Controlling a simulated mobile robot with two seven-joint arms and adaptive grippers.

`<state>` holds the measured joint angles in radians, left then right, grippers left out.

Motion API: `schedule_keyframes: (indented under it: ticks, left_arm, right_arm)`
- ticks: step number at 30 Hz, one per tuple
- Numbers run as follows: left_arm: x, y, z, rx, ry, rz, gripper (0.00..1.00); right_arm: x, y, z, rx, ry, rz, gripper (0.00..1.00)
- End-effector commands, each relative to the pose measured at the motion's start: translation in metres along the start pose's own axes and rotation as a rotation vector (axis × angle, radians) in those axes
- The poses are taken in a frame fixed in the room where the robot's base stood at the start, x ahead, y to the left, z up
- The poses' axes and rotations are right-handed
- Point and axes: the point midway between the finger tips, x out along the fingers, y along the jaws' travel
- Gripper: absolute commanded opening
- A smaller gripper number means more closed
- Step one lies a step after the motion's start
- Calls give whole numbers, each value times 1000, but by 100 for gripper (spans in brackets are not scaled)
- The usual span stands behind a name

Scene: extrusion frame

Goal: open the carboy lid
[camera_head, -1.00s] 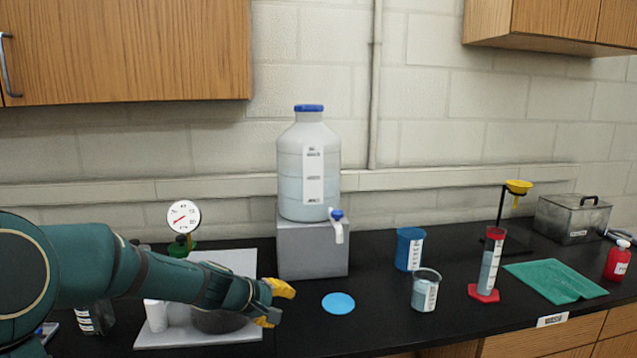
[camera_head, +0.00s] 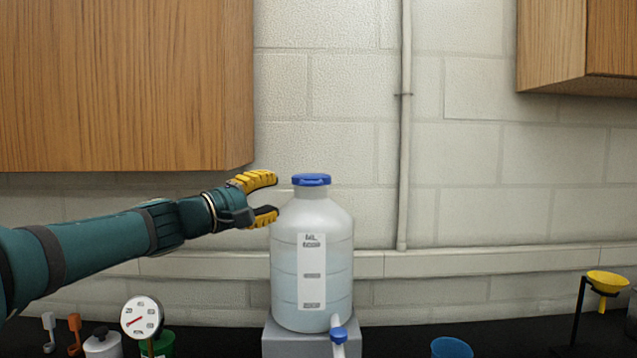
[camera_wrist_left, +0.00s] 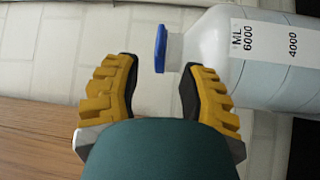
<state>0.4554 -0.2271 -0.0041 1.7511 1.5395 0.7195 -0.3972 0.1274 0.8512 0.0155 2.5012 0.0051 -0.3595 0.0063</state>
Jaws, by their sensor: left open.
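The carboy (camera_head: 335,262) is a translucent white bottle with a label and a blue spigot low at its front. It stands upright on a grey block (camera_head: 285,342). Its blue lid (camera_head: 311,180) sits on the neck. My left gripper (camera_head: 277,196), with yellow fingers, is open and empty just left of the lid, at about lid and shoulder height. In the left wrist view the lid (camera_wrist_left: 160,48) shows beyond the gap between the open fingers (camera_wrist_left: 157,78), nearer the right finger, with clear space around it. My right gripper is not in view.
A wooden wall cabinet (camera_head: 120,85) hangs above my left arm, and another (camera_head: 575,45) hangs at the upper right. A gauge (camera_head: 142,317) stands at lower left. A blue beaker (camera_head: 452,347) and a yellow funnel (camera_head: 607,282) are at lower right.

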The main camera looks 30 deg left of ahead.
Motion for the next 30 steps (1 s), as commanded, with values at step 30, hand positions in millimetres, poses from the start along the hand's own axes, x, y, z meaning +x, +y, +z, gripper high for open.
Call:
schedule_keyframes:
  ticks: [30]
  left_arm:
    - [121, -1, 0, -1, -1, -2, 42]
  right_arm:
    - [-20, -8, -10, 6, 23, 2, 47]
